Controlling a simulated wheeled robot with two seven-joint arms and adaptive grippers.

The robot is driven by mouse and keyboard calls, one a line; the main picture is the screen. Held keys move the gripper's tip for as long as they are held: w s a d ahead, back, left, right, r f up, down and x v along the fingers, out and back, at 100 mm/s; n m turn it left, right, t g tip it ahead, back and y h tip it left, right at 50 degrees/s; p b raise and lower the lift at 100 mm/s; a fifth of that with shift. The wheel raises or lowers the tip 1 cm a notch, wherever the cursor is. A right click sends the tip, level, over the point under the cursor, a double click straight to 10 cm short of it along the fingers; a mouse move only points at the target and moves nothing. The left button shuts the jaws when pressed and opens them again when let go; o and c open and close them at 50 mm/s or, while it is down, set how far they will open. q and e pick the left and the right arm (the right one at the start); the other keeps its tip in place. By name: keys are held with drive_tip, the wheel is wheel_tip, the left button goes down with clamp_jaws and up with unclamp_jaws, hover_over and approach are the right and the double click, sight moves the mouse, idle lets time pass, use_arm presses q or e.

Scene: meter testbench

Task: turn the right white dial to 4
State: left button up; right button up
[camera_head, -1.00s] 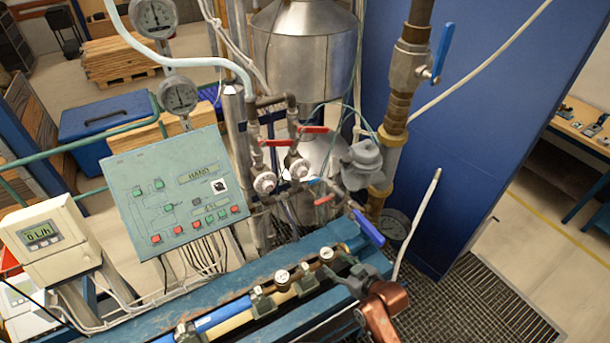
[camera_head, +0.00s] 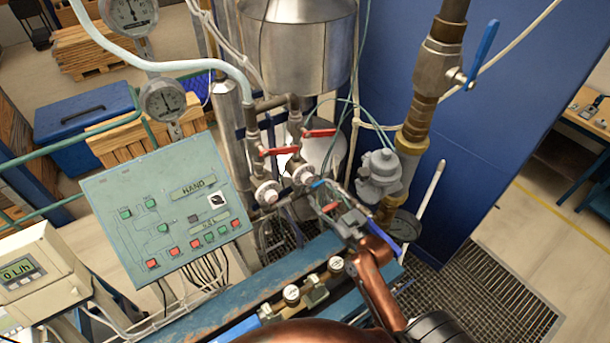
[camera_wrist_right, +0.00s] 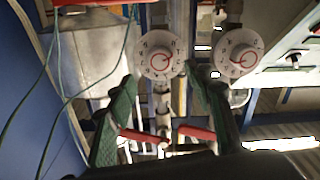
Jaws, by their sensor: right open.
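Two white dials sit side by side on the pipes below red-handled valves. The right white dial (camera_head: 303,174) is just up and left of my right gripper (camera_head: 328,200). The left white dial (camera_head: 267,193) is further left. The wrist view is turned over, so the right dial (camera_wrist_right: 160,57) shows on the left there and the other dial (camera_wrist_right: 238,52) on the right. My right gripper's green fingers (camera_wrist_right: 160,88) are spread and empty, pointing at the right dial from either side, apparently short of it. The dials' red marks show, but I cannot read their settings surely. My left gripper is out of view.
Red valve handles (camera_head: 319,133) stick out just above the dials. A grey regulator (camera_head: 381,175) and brass-jointed pipe (camera_head: 415,130) stand close right of the gripper. A green control panel (camera_head: 170,210) is left, and a blue beam (camera_head: 225,290) runs below.

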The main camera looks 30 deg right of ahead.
sight(309, 180)
drive_tip(key=w, duration=0.1)
drive_tip(key=w+p, duration=0.1)
drive_tip(key=w, duration=0.1)
drive_tip(key=w+p, duration=0.1)
drive_tip(key=shift+w+a+r, duration=0.2)
drive_tip(key=shift+w+r, duration=0.05)
drive_tip(key=shift+r, duration=0.05)
drive_tip(key=shift+w+f+p, duration=0.15)
drive_tip(key=shift+w+p, duration=0.15)
drive_tip(key=shift+w, duration=1.1)
drive_tip(key=shift+a+f, duration=0.1)
drive_tip(key=c, duration=0.7)
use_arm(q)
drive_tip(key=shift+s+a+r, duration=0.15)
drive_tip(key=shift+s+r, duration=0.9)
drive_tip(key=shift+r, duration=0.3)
use_arm(e)
drive_tip(key=c, duration=0.5)
